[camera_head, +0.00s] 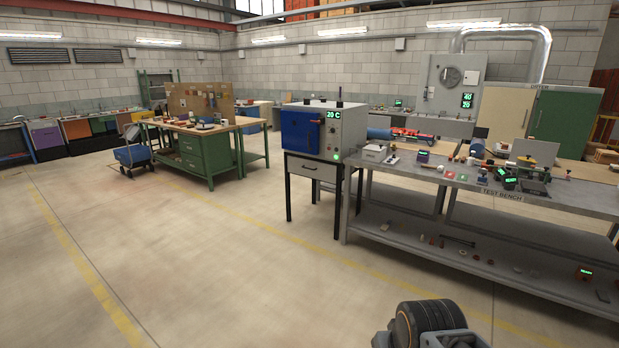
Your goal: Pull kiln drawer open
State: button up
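The kiln (348,129) is a grey box with a blue door and a green display reading 20 C. It sits on a dark-legged stand in the middle of the view, some way off across the floor. The kiln drawer (300,170) is a grey front with a small dark handle, set in the stand just below the kiln. Its front looks flush with the stand, so it appears closed. My gripper is not in view; only a dark round part of my own body shows at the bottom right, well apart from the drawer.
A grey test bench (400,176) crowded with small items stands right of the kiln, with a lower shelf. A green workbench (205,158) and a blue cart (132,155) stand to the left. The concrete floor (200,260) in front is clear.

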aim_at(321, 164)
jog(key=z, duration=0.3)
jog(key=i, duration=1.3)
jog(key=z, duration=0.3)
jog(key=i, duration=2.35)
jog(key=u, duration=0.65)
jog(key=i, duration=1.4)
jog(key=u, duration=1.4)
jog(key=i, duration=0.9)
jog(key=u, duration=0.45)
